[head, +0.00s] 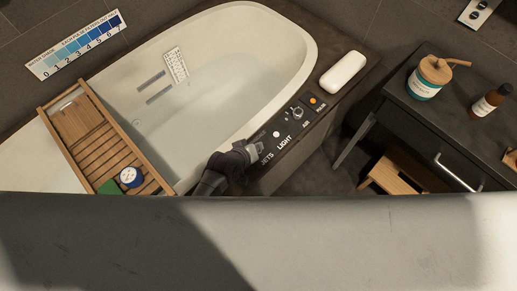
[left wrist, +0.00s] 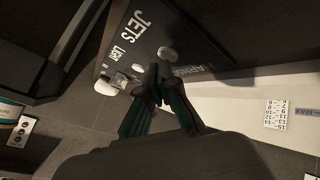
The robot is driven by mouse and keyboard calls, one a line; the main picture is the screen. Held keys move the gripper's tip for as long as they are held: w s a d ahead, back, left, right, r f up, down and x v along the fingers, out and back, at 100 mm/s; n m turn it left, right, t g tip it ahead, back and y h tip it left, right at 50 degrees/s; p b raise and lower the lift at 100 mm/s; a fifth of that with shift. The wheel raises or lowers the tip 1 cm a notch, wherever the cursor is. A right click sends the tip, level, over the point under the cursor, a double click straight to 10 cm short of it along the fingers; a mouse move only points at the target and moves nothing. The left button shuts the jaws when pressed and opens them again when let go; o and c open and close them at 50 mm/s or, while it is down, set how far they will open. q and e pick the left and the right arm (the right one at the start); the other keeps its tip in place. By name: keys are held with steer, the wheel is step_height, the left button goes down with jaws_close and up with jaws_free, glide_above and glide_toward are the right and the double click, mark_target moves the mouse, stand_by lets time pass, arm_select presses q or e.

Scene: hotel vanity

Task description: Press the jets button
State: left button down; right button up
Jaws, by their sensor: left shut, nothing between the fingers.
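The dark control panel on the tub's rim carries a JETS label (head: 267,157), which also shows in the left wrist view (left wrist: 133,27). My left gripper (head: 257,147) is shut and empty over the panel beside that label, hiding the jets button in the head view. In the left wrist view a pale round button (left wrist: 167,53), in line with the JETS label, lies just beyond the closed fingertips (left wrist: 154,76). I cannot tell whether the fingertips touch it. My right gripper is not in view.
Along the panel sit a white light button (head: 277,134), an air knob (head: 297,113) and an orange-lit main button (head: 313,100). A wooden bath tray (head: 91,143) spans the tub (head: 306,48).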

arm_select(q)
steer(key=shift+f, duration=0.35)
stand_by(0.5)
steer(key=shift+r, duration=0.1)
steer(key=shift+r+p, duration=0.7)
steer(key=shift+p, duration=0.1)
step_height(320, 180, up, 5)
steer(key=p, duration=0.5)
steer(key=shift+r, duration=0.1)
stand_by(0.6)
